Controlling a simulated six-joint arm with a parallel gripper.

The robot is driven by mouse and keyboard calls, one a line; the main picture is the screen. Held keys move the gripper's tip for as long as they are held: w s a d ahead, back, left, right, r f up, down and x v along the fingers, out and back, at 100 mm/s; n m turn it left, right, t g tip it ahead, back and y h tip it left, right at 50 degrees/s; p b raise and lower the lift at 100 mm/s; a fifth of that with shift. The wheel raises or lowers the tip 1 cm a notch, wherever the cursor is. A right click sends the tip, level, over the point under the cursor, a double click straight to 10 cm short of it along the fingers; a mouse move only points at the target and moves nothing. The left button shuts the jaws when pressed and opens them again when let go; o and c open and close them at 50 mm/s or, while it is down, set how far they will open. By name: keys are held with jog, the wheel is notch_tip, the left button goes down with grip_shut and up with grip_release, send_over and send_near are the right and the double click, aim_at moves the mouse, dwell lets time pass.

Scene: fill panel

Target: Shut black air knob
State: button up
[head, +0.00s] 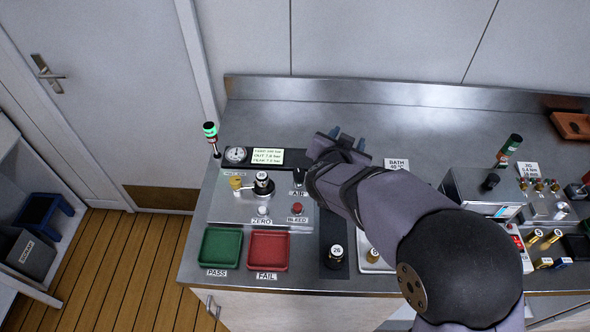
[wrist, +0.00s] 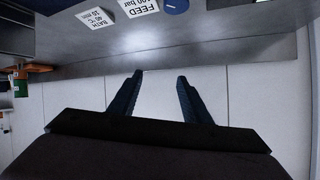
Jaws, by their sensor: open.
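The black air knob (head: 299,178) is on the grey fill panel (head: 222,208), just above the AIR label (head: 298,195) in the head view. It is small there, and I cannot tell which way it is turned. My gripper (head: 348,137) is above the counter, up and right of the knob and apart from it. Its blue fingers are spread with nothing between them. In the wrist view my gripper (wrist: 158,78) faces the counter's back edge and the pale wall. The air knob does not show in the wrist view.
A gauge (head: 236,155) and a lit display (head: 267,157) stand behind the panel. A black-topped knob (head: 263,184) and red BLEED button (head: 297,208) are near the air knob. Green (head: 221,248) and red (head: 268,250) trays lie in front.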

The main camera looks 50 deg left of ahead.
jog(key=w+d+r+g+p, duration=0.25)
jog(key=w+d, duration=0.25)
jog(key=d, duration=0.4)
jog(key=s+d+m+g+h+p, duration=0.1)
jog(key=s+d+g+h+p, duration=0.2)
jog(key=d, duration=1.1)
jog(key=s+d+g+p, duration=0.15)
jog(key=s+d, duration=0.35)
jog(key=d, duration=0.8)
jog(key=w+a+f+n+t+y+b, duration=0.1)
jog(key=w+a+t+y+b, duration=0.15)
jog(key=a, duration=1.25)
jog(key=w+a+f+t+y+b, duration=0.1)
jog(key=w+a+t+b, duration=0.2)
jog(key=a, duration=1.2)
jog(key=t+h+b, duration=0.3)
jog(key=b, duration=0.2)
send_near(296, 177)
jog(key=x, duration=0.3)
jog(key=shift+a+r, duration=0.15)
jog(key=shift+s, duration=0.3)
jog(key=shift+p+x, duration=1.05)
jog(key=shift+x, duration=2.65)
